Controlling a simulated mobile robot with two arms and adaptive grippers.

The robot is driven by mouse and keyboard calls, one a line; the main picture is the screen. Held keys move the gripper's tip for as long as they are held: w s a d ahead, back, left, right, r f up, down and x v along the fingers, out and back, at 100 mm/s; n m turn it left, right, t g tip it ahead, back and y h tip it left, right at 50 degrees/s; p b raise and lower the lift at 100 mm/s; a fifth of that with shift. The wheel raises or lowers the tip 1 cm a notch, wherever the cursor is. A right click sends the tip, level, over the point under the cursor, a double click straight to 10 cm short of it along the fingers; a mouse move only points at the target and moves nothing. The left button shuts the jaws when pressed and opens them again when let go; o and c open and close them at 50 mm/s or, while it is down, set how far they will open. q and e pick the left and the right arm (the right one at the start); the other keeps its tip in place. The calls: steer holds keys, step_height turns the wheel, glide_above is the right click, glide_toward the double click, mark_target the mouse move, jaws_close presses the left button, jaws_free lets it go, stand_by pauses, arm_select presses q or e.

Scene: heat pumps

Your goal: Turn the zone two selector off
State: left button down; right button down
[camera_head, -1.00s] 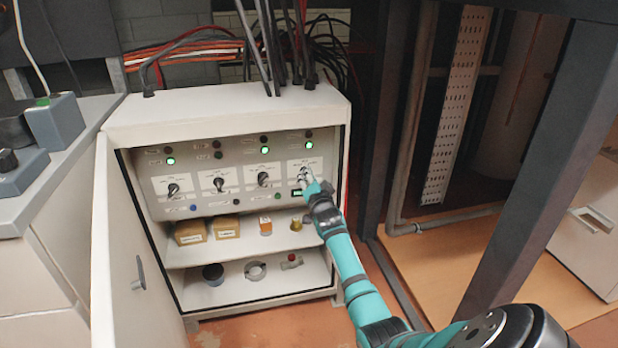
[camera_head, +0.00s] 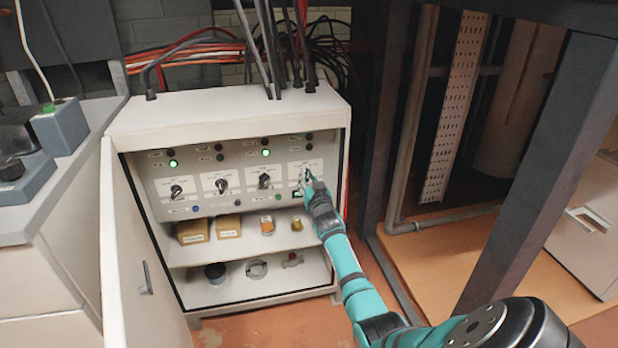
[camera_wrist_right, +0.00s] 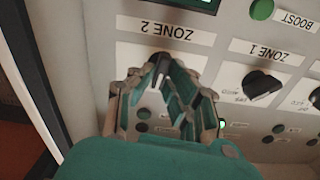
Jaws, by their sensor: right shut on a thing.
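The zone two selector (camera_wrist_right: 158,66) is a dark knob with a pale pointer line on a white plate labelled ZONE 2 in the right wrist view. In the head view it is at the right end of the selector row, mostly hidden by my gripper. My right gripper (camera_head: 307,180) is shut on this knob, and its fingers (camera_wrist_right: 163,84) lie on both sides of it. The indicator lamps (camera_wrist_right: 142,120) of this zone look dark. The knob's exact position mark is hidden. My left gripper is not in view.
The zone 1 selector (camera_wrist_right: 262,86) sits close beside my fingers, with a lit green lamp (camera_wrist_right: 222,125). The open cabinet door (camera_head: 140,270) stands at left. Shelves below hold boxes (camera_head: 193,231) and small parts. A dark post (camera_head: 545,150) stands right of my arm.

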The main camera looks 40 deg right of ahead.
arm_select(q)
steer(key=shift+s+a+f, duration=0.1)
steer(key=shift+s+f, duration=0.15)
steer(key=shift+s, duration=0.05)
arm_select(e)
steer(key=shift+n, duration=0.6)
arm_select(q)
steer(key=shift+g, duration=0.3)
arm_select(e)
steer(key=c, duration=1.3)
jaws_free()
steer(key=shift+c, duration=0.2)
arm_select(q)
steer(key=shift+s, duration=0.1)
arm_select(e)
steer(key=v, duration=1.2)
